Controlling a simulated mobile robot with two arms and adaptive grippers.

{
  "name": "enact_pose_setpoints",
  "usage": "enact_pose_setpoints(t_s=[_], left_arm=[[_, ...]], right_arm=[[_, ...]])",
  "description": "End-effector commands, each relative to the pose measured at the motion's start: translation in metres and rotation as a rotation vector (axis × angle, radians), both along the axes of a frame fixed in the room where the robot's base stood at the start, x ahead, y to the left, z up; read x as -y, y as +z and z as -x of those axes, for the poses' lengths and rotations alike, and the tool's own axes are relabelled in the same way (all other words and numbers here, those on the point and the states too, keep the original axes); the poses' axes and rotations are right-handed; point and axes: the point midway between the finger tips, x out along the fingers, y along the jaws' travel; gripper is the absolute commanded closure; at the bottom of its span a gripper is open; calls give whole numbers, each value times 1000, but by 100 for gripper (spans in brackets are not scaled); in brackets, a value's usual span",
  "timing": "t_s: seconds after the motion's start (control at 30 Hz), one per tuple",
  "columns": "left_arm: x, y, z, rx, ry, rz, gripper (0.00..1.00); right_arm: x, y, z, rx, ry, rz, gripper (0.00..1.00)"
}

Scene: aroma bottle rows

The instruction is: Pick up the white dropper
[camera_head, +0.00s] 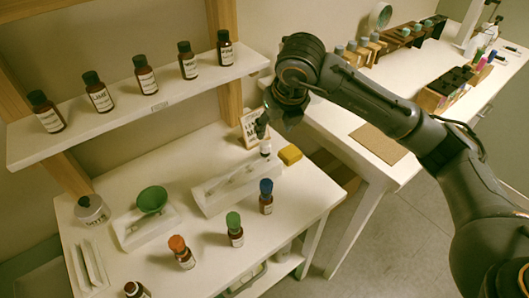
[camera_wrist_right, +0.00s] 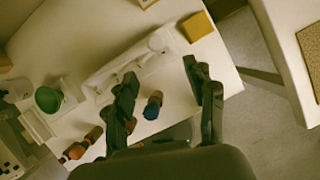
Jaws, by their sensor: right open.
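The white dropper (camera_head: 265,147) stands at the right end of a long white tray (camera_head: 213,201) on the white table. It also shows in the right wrist view (camera_wrist_right: 157,42), beyond my fingertips. My right gripper (camera_head: 275,121) is above and close to the dropper in the head view. In the right wrist view my right gripper (camera_wrist_right: 161,73) has its two fingers spread apart with nothing between them. I cannot tell whether a finger touches the dropper. My left gripper is not in view.
Bottles with blue (camera_head: 266,197), green (camera_head: 235,230) and orange (camera_head: 182,252) caps stand in front of the tray. A yellow block (camera_head: 290,154) and a small sign (camera_head: 250,128) are near the dropper. A green bowl (camera_head: 152,199) is left. A shelf (camera_head: 158,105) holds several brown bottles.

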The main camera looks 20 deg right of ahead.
Motion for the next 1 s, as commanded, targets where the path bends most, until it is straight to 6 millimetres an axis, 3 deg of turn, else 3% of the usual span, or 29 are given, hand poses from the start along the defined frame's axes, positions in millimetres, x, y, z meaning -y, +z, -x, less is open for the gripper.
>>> enact_pose_setpoints(t_s=[0.3,0.57,0.8,1.0], left_arm=[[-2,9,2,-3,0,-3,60],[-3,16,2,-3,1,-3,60],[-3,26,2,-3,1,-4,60],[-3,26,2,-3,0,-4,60]], right_arm=[[-3,-53,-22,-4,4,-2,45],[-5,-70,-32,-4,4,-4,45],[-8,-100,-49,-3,6,-3,45],[-9,-108,-52,-1,7,-4,45]])
